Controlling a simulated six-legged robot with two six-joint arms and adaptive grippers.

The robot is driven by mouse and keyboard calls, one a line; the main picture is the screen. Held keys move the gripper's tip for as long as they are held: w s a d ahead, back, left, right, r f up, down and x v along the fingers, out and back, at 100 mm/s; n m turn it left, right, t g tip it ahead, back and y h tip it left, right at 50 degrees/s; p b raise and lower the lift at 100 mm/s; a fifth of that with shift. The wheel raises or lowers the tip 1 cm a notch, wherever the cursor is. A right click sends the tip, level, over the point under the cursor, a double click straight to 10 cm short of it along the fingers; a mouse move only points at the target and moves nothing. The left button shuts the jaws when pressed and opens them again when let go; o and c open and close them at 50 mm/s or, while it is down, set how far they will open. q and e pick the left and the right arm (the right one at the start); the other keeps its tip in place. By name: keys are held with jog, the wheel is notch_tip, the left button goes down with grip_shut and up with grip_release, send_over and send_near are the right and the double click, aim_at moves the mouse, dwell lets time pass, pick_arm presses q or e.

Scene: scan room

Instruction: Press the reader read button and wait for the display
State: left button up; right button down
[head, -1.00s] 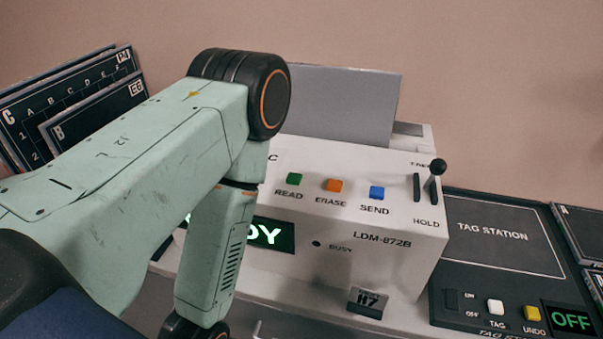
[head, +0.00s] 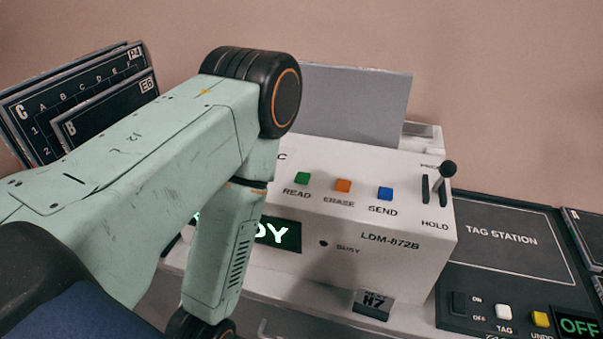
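The reader (head: 405,265) is a white box marked LDM-872B on the counter. Its green READ button (head: 303,178) is on the top panel, left of the orange ERASE button (head: 343,185) and the blue SEND button (head: 385,193). The green-lit display (head: 278,235) on the front is partly hidden by my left arm; the letters "DY" show. My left arm crosses in front of the reader's left part, bending down at the elbow. Its gripper is below the picture's edge. My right gripper is not in view.
A black-knobbed lever (head: 448,169) stands at the reader's right end. A tag station (head: 500,238) with switches and an OFF display lies to the right. A small H7 block (head: 373,304) sits in front of the reader. Dark lettered panels (head: 75,100) lean at the back left.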

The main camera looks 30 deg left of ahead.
pick_arm(q)
grip_shut()
dwell(1.2)
